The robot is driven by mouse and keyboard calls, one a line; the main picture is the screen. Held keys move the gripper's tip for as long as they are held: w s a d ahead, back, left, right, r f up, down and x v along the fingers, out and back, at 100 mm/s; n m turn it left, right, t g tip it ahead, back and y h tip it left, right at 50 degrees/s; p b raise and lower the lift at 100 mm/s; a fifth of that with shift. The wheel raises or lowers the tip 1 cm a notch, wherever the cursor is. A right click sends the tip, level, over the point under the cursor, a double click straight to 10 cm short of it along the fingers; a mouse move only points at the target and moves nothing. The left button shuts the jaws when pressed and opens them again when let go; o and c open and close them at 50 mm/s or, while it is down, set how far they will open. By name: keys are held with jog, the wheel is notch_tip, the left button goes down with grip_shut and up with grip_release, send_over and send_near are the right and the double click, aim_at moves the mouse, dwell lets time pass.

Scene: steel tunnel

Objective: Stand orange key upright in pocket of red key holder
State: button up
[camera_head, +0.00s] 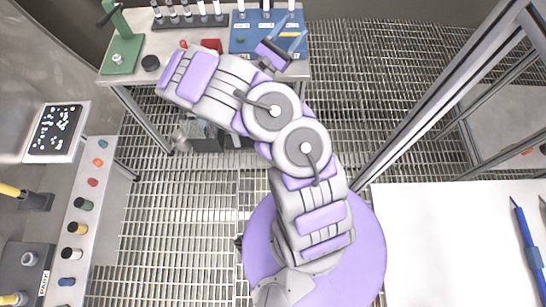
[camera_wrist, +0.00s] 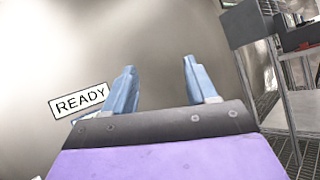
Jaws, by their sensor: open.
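A small red block (camera_head: 211,45), possibly the key holder, is on the far bench behind my arm, which partly hides it; its pocket cannot be made out. A small orange-yellow piece (camera_head: 289,34), possibly the orange key, shows over the blue board, between my gripper's fingers as seen from the head. My gripper (camera_head: 294,28) is open, with its blue fingers pointing up and right in the head view. In the wrist view my gripper (camera_wrist: 158,72) is open and empty, with a grey wall ahead. Neither key nor holder is clear there.
The bench bears a blue board (camera_head: 240,40), a black rack (camera_head: 188,20) with several cylinders and a green stand (camera_head: 122,52). A panel with coloured knobs (camera_head: 84,205) is at left, a white table (camera_head: 440,250) at right. A READY sign (camera_wrist: 79,101) shows in the wrist view.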

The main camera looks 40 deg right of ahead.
jog(key=s+r+m+g+y, duration=0.45)
jog(key=s+m+g, duration=0.25)
jog(key=s, duration=0.3)
jog(key=s+r+m+g+y, duration=0.3)
jog(key=s+r+m+g, duration=0.2)
jog(key=s+m+g, duration=0.4)
jog(key=s+a+f+t+y, duration=0.3)
jog(key=s+a+y, duration=0.3)
jog(key=a, duration=0.3)
jog(key=s+a+f+m+t+y, duration=0.1)
jog(key=s+a+f+t+y, duration=0.2)
jog(key=s+a+y, duration=0.3)
jog(key=a+t+y, duration=0.1)
jog(key=a, duration=0.3)
jog(key=shift+m, duration=0.3)
jog(key=a+t+y, duration=0.1)
jog(key=a, duration=0.1)
jog(key=a+t+y, duration=0.1)
jog(key=a, duration=0.2)
jog(key=a+y, duration=0.1)
jog(key=a, duration=0.2)
jog(key=shift+s+r+t, duration=0.2)
jog(key=shift+r+t, duration=0.05)
jog(key=shift+t, duration=0.15)
jog(key=shift+a+y, duration=0.25)
jog(key=shift+a, duration=0.15)
jog(key=shift+c, duration=1.4)
jog(key=shift+w, duration=0.1)
